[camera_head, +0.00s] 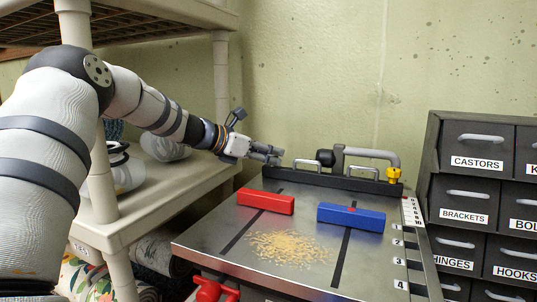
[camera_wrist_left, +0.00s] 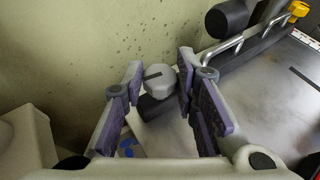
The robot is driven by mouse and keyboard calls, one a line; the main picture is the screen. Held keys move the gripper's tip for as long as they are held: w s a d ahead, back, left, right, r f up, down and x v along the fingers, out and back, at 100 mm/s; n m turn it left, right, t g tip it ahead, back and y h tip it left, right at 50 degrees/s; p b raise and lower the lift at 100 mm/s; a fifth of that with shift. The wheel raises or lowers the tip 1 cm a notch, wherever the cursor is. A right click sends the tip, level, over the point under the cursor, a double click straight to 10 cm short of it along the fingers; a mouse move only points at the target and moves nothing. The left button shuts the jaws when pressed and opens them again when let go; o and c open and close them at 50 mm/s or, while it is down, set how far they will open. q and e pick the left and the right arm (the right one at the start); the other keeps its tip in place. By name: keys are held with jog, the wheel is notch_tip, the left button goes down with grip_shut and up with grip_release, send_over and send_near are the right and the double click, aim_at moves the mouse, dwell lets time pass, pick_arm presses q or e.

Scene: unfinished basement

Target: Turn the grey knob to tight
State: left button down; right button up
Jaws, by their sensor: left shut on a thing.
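The grey knob (camera_wrist_left: 160,84) is a small faceted cap with a dark line across its top, above a dark round body. It sits between the two purple-padded fingers of my left gripper (camera_wrist_left: 159,72), which is shut on it from both sides. In the head view my left gripper (camera_head: 272,154) reaches in from the left to the back left corner of the metal table (camera_head: 225,232). There the fingers hide most of the knob. I cannot read any tight or loose marking near it. My right gripper is in neither view.
A red block (camera_head: 265,202) and a blue block (camera_head: 351,217) lie on the table beside a heap of shavings (camera_head: 288,249). A black fence (camera_head: 330,181) with metal handles runs along the back. Labelled drawers (camera_head: 466,190) stand right, and a beige shelf (camera_head: 155,199) stands left.

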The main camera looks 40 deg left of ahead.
pick_arm(q)
jog(key=shift+f, duration=0.15)
jog(key=c, duration=1.3)
grip_release()
jog(key=v, duration=0.6)
jog(key=shift+s, duration=0.2)
jog(key=shift+s+a+r, duration=0.15)
jog(key=shift+s+r, duration=0.15)
jog(key=shift+s, duration=0.15)
jog(key=shift+f, duration=0.1)
